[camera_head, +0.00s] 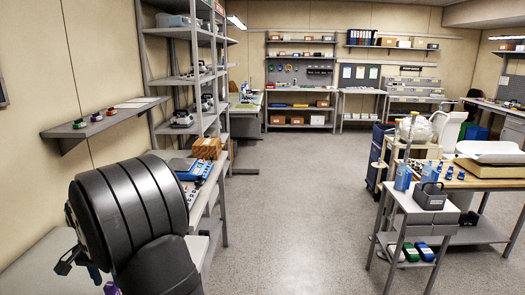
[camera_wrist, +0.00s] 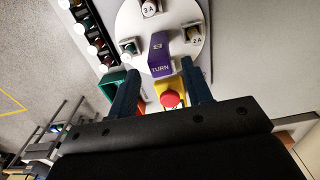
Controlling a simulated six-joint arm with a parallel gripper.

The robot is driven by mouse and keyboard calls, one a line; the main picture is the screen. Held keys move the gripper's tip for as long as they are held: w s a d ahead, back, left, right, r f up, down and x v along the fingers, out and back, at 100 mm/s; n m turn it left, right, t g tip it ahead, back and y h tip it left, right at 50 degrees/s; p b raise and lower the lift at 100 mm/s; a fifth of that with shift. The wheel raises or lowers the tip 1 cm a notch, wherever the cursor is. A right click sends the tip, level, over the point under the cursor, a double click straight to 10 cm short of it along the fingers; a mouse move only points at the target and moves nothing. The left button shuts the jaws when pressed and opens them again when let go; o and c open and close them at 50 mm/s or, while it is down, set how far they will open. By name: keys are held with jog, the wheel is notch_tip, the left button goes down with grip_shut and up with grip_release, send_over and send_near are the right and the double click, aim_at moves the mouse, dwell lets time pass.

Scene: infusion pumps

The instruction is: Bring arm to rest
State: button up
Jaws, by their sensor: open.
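My gripper (camera_wrist: 159,72) shows in the wrist view with its two dark fingers apart and nothing held between them. Beyond the fingertips is a white round plate (camera_wrist: 134,22) with a purple block marked TURN (camera_wrist: 160,55). The purple block appears between the fingertips, but I cannot tell how far away it is. A red button (camera_wrist: 171,99) on a yellow base shows nearer, between the fingers. In the head view my dark arm fills the lower left, over the bench there, and hides much of that bench; the fingers cannot be made out clearly.
A wall shelf (camera_head: 105,117) and a tall grey rack (camera_head: 186,78) stand close to my arm at the left. A black strip with several round knobs (camera_wrist: 92,35) lies beside the plate. A small cart (camera_head: 411,205) stands at the right. The middle floor (camera_head: 290,200) is clear.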

notch_tip(320, 180, down, 6)
jog(key=shift+r, duration=0.2)
jog(key=shift+f+m, duration=0.15)
jog(key=shift+m, duration=1.05)
